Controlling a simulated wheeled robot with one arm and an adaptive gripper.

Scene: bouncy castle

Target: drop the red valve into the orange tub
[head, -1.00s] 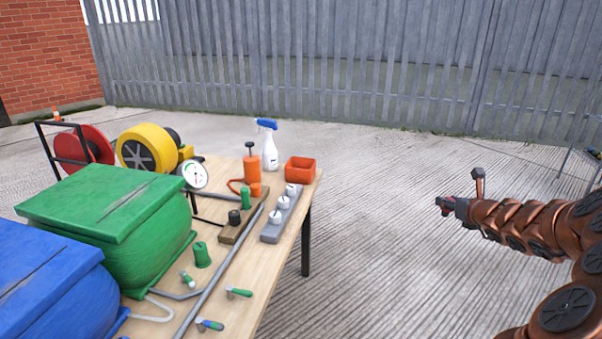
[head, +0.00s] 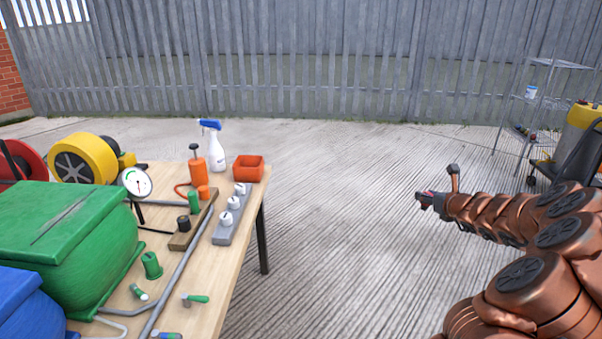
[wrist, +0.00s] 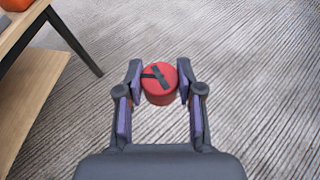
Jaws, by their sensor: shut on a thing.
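The red valve (wrist: 159,84) is a short red cylinder with a dark bar across its top. In the wrist view my gripper (wrist: 160,92) is shut on it, one finger on each side, with the concrete ground beneath. In the head view my gripper (head: 424,199) is to the right of the table, well apart from it, and the valve is too small there to make out clearly. The orange tub (head: 248,169) is a small open square box at the table's far right corner. Its inside is only partly visible.
The wooden table (head: 222,283) carries a white spray bottle (head: 216,148), an orange pump (head: 197,168), a grey strip with white knobs (head: 223,226), a gauge (head: 136,182) and a green box (head: 60,240). A wire shelf (head: 520,140) stands at the back right. Open ground lies between.

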